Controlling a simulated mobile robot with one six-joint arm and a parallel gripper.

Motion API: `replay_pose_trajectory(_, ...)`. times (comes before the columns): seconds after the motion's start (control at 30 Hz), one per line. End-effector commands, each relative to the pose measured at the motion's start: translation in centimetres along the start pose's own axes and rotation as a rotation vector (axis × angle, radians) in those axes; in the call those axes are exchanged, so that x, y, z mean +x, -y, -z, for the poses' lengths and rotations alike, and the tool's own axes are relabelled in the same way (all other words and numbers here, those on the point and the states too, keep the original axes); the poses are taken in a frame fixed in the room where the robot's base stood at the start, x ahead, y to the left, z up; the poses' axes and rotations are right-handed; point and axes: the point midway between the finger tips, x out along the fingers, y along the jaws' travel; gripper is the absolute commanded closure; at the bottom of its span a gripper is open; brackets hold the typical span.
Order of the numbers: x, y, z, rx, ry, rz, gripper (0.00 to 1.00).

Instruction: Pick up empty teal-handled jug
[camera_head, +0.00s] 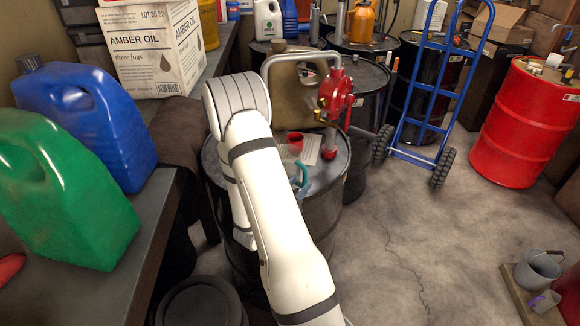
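A small teal handle (302,178) shows just right of my white arm, over the top of the black drum (335,180). It looks like the handle of the teal-handled jug. My arm hides most of the jug's body, so I cannot tell whether it is empty or how it stands. My arm rises from the bottom of the view and bends over above the drum. My gripper is not visible; the arm's own links seem to cover it.
A red hand pump (335,95) with a curved pipe stands on the drum, beside a red cup (295,141) and a paper. Blue (88,115) and green (62,190) jugs stand on the left bench. A blue hand truck (435,85) is behind; open floor lies right.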

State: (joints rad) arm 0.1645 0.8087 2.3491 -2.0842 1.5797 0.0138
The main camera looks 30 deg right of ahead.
Motion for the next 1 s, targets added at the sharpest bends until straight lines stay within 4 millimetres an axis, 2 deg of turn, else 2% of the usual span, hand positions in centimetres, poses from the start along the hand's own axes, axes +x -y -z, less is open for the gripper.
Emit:
replay_pose_trajectory(0.33,4.7,-0.6,-0.2,0.000,-0.001,0.005,0.63)
replay_pose_trajectory(0.63,5.3,-0.7,0.0,0.000,-0.001,0.002,0.63)
replay_pose_trajectory(1.0,5.3,-0.6,0.0,0.000,-0.001,0.003,0.93)
